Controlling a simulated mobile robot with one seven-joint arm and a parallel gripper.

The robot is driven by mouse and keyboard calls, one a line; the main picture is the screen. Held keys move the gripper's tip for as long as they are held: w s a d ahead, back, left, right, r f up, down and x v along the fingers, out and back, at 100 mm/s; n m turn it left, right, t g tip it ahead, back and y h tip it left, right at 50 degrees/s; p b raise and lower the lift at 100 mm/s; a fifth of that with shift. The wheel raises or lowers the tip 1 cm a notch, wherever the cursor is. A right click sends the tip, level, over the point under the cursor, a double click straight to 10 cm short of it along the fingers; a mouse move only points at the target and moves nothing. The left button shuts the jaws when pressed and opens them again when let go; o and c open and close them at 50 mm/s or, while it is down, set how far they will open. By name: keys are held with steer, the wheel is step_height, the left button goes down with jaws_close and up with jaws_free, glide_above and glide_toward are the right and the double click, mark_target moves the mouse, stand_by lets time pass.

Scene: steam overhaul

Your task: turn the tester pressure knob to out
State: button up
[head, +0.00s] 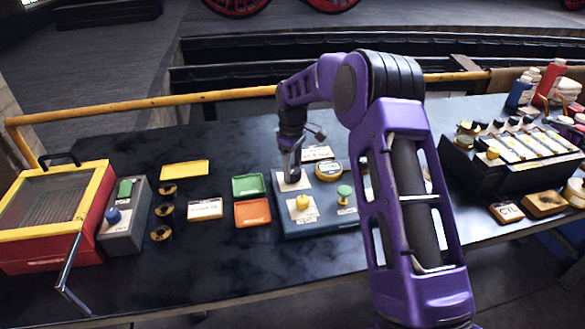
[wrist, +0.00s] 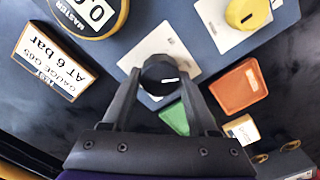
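The tester is a blue-grey box (head: 290,228) in the middle of the table. Its top carries a black knob (wrist: 160,75) with a white mark on a pale plate, a yellow knob (head: 302,202) and a green knob (head: 344,191). The yellow knob also shows at the upper right of the wrist view (wrist: 247,12). My gripper (head: 291,176) points down at the black knob. In the wrist view, its fingertips (wrist: 160,78) flank the knob with no clear gap. The plate's lettering is not readable. A yellow-rimmed master gauge (head: 328,170) sits beside it, reading 0.0-something, partly cut off.
Green (head: 249,186) and orange (head: 252,212) trays lie to the left. A red-and-yellow case (head: 40,262) stands far left. A dark rack (head: 490,178) stands right.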

mark_target(292, 169)
steer(key=o, duration=0.4)
steer(key=shift+o, duration=0.2)
step_height(292, 169, up, 18)
steer(key=shift+f, duration=0.25)
